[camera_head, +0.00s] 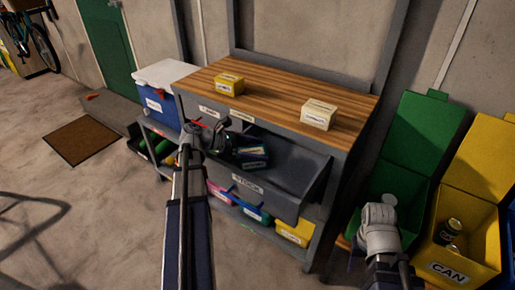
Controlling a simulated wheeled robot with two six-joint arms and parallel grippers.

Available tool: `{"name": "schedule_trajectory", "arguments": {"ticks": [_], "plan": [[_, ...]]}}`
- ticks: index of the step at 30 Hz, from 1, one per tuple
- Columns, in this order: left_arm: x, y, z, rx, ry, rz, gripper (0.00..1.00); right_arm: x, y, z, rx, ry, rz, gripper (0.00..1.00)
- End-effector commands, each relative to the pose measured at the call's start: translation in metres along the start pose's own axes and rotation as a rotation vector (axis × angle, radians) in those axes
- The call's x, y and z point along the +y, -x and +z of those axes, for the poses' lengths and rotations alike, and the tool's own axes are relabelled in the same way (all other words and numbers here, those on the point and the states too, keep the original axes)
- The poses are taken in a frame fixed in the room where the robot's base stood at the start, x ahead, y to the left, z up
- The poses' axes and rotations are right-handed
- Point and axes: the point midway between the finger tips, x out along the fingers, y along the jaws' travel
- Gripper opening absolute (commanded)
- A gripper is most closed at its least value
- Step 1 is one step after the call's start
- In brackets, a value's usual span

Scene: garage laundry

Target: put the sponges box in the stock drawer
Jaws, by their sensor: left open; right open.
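A yellow box (229,84) and a cream box (319,115) stand apart on the wooden bench top (275,92). Their labels are too small to read, so I cannot tell which is the sponges box. The stock drawer (247,185) is pulled out below the bench top. Small dark packs (252,156) lie in its left part, and its right part looks empty. My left gripper (224,134) is open at the drawer's left end, below the yellow box, with no box in it. My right gripper (386,206) is low at the right, before the green bin; its fingers are mostly hidden.
A blue cooler (160,96) with a white lid stands left of the bench. Coloured bins (294,232) sit on the shelf below the drawer. Open green (423,134) and yellow (467,255) bins stand at the right. The floor at left is mostly clear.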

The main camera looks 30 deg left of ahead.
Motion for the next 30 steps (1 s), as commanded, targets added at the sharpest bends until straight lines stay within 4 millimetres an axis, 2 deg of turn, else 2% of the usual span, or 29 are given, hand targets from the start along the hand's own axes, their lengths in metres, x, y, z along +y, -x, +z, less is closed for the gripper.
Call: {"name": "schedule_trajectory", "arguments": {"ticks": [1, 2, 9, 15, 21, 30], "plan": [[0.001, 0.004, 0.010, -0.001, 0.000, 0.001, 1.00, 0.001, 0.011, 0.001, 0.000, 0.000, 0.000, 0.50], [0.001, 0.008, 0.012, -0.001, 0.000, 0.002, 1.00, 0.001, 0.014, 0.001, 0.000, 0.000, 0.000, 0.50], [0.002, 0.063, 0.011, -0.004, 0.001, 0.005, 1.00, 0.003, 0.033, 0.002, 0.000, 0.000, 0.000, 0.50], [0.002, 0.099, 0.010, -0.005, 0.000, 0.004, 1.00, 0.004, 0.046, 0.003, 0.000, 0.000, 0.000, 0.50], [0.001, 0.119, 0.008, -0.005, -0.001, 0.001, 1.00, 0.005, 0.052, 0.003, 0.000, 0.000, 0.000, 0.50], [0.000, 0.123, 0.007, -0.005, -0.002, 0.000, 1.00, 0.005, 0.053, 0.003, 0.000, 0.000, 0.000, 0.50]]}}
